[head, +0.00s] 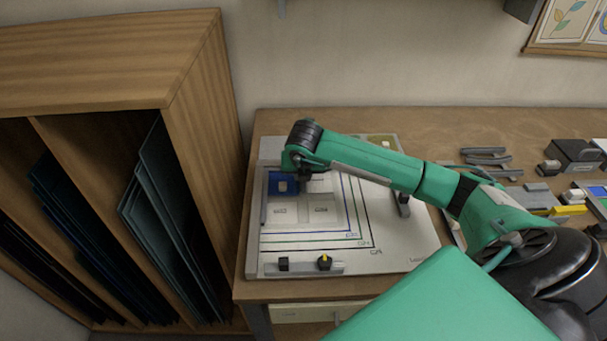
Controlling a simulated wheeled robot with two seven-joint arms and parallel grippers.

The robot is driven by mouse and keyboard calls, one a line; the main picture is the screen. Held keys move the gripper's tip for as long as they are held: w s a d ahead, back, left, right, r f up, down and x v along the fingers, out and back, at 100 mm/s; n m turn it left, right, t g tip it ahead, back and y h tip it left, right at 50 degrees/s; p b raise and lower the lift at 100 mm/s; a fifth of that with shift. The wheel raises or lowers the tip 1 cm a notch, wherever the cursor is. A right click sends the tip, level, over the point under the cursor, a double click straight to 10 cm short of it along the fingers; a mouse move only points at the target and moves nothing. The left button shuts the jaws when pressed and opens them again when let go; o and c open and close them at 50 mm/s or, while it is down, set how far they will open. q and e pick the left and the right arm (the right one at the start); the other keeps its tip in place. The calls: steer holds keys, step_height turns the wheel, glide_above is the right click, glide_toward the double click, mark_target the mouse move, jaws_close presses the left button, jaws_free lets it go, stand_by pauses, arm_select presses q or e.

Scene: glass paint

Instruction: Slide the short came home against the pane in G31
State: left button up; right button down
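A white layout board (400,245) lies on the bench with nested coloured outlines and small printed labels. A blue pane (275,188) lies at its upper left corner, partly behind my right gripper. A pale area with small marks lies just below the pane. My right gripper (308,186) points down at the pane's right side; its fingertips are too small and hidden to show whether they are shut or hold anything. I cannot pick out the short came for certain, nor read which label is G31. My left gripper is not in view.
A wooden rack (190,90) with dark and bluish sheets stands close at the left. Grey strips (487,157), a yellow block (570,210) and other tools lie on the bench at right. A small holder (300,268) with knobs sits at the board's front edge.

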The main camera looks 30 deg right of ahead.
steer(key=shift+s+a+f, duration=0.1)
steer(key=shift+s+f, duration=0.05)
steer(key=shift+f, duration=0.3)
steer(key=shift+s+a+f, duration=0.1)
steer(key=shift+s+f, duration=0.05)
steer(key=shift+f, duration=0.25)
steer(key=c, duration=1.6)
jaws_free()
steer(key=o, duration=0.4)
steer(key=shift+s+d, duration=0.15)
steer(key=shift+w+r+p, duration=0.3)
steer(key=shift+r, duration=0.2)
steer(key=shift+w+r+p, duration=0.25)
steer(key=shift+r, duration=0.25)
steer(key=shift+w+r, duration=0.2)
steer(key=shift+r, duration=0.4)
step_height(320, 180, up, 2)
steer(key=shift+s+p, duration=0.15)
steer(key=shift+p, duration=0.4)
steer(key=shift+d+r+p, duration=0.1)
steer(key=shift+r+p, duration=0.3)
steer(key=shift+r, duration=0.65)
